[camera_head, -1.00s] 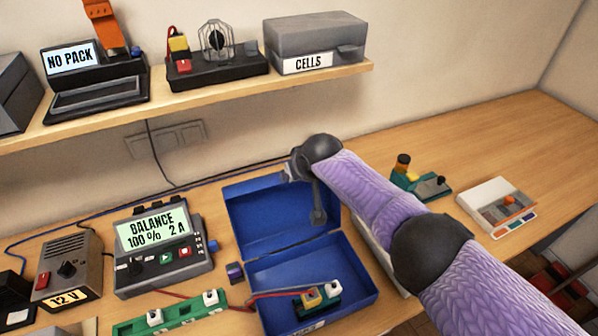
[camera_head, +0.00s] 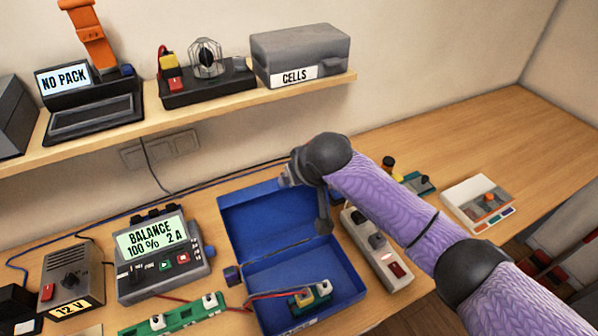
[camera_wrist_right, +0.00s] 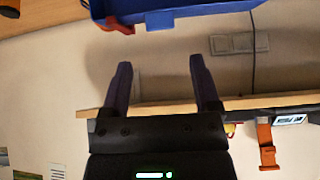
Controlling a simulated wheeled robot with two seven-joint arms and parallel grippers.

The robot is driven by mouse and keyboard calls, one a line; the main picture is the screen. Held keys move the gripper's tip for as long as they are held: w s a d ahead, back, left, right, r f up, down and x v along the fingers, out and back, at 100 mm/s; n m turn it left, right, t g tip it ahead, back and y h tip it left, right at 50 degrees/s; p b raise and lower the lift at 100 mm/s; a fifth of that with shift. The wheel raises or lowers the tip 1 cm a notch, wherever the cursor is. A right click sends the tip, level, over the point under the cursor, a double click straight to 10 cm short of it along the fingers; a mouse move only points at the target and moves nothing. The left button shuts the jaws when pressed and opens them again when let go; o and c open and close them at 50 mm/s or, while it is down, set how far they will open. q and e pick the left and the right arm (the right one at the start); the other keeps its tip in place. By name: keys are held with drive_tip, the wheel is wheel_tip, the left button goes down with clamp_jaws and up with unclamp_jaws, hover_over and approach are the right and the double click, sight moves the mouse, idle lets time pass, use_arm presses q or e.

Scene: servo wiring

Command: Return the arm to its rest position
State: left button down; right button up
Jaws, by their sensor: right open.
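My right arm, in a purple knitted sleeve, reaches in from the lower right in the head view, with its dark wrist (camera_head: 325,157) in front of the blue case's raised lid. My right gripper (camera_wrist_right: 160,62) is open in the wrist view, with nothing between its two dark fingers. In the head view it is mostly hidden behind the wrist; one dark part hangs down by the lid's right side. The open blue case (camera_head: 352,282) holds a small pack (camera_head: 310,294) with yellow and white tops and wires attached. My left gripper is not in view.
A balance charger (camera_head: 165,255) reading 100 % 2 A, a 12 V supply (camera_head: 70,280) and a green board (camera_head: 170,317) stand left. A grey strip (camera_head: 375,252) lies under my forearm. The shelf (camera_head: 200,118) overhangs the back.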

drive_tip(key=s+d+f+g+y, duration=0.15)
drive_tip(key=s+f, duration=0.45)
drive_tip(key=s, duration=0.7)
drive_tip(key=s+d+f+m+g+h, duration=0.2)
drive_tip(key=s+d+m+h, duration=0.15)
drive_tip(key=s+d, duration=1.05)
drive_tip(key=s+f+h+b, duration=0.15)
drive_tip(key=f+b, duration=0.55)
drive_tip(key=f, duration=0.8)
drive_tip(key=s+f+y+b, duration=0.15)
drive_tip(key=f+b, duration=0.45)
drive_tip(key=f, duration=1)
drive_tip(key=s+d+f+g+b, duration=0.1)
drive_tip(key=s+f+b, duration=0.4)
drive_tip(key=f, duration=0.6)
drive_tip(key=s+d+f+n+g+h+b, duration=0.1)
drive_tip(key=s+f+b, duration=0.5)
drive_tip(key=s+f, duration=0.3)
wheel_tip(320, 180, down, 2)
drive_tip(key=shift+s+d, duration=0.2)
drive_tip(key=shift+s, duration=0.15)
